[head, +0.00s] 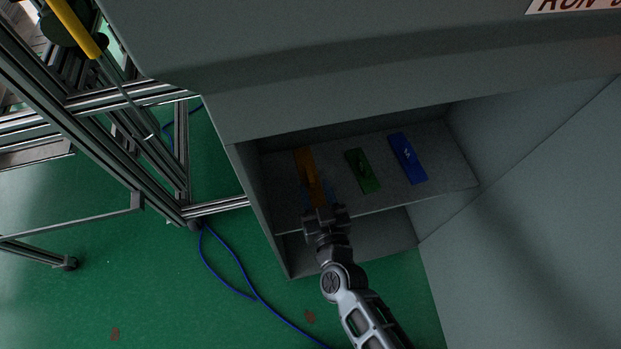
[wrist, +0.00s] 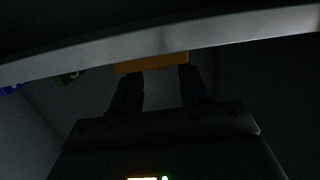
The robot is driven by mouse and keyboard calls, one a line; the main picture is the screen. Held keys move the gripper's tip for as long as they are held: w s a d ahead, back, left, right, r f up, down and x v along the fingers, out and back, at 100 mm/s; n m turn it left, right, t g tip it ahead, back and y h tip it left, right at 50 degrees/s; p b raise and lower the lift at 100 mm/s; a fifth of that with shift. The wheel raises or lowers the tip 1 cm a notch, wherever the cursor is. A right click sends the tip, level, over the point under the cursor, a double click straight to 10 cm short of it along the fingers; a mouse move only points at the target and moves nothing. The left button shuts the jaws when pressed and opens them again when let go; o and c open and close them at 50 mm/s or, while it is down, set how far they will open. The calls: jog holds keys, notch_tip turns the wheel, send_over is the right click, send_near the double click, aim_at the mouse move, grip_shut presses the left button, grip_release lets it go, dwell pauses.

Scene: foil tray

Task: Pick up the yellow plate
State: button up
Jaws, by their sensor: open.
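The yellow plate (head: 308,170), orange-looking in the dim light, lies on the shelf (head: 380,200) at the left of a row of plates. My gripper (head: 325,210) is open at the shelf's front edge, by the near end of the yellow plate. In the wrist view my two dark fingers (wrist: 157,80) stand apart, and a strip of the yellow plate (wrist: 152,64) shows across their tips. I cannot tell whether they touch the plate. The rest of it is hidden in that view by the pale shelf edge.
A green plate (head: 362,170) and a blue plate (head: 408,158) lie to the right of the yellow one. The grey cabinet encloses the shelf with side walls and a top overhang. A metal frame (head: 180,150) and a blue cable (head: 225,278) are to the left.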

aim_at(312, 184)
jog(key=x, duration=0.2)
jog(key=b+x, duration=0.1)
jog(key=x, duration=0.2)
jog(key=shift+w+a+f, duration=0.2)
jog(key=shift+f, duration=0.05)
jog(key=shift+c, duration=0.3)
grip_shut()
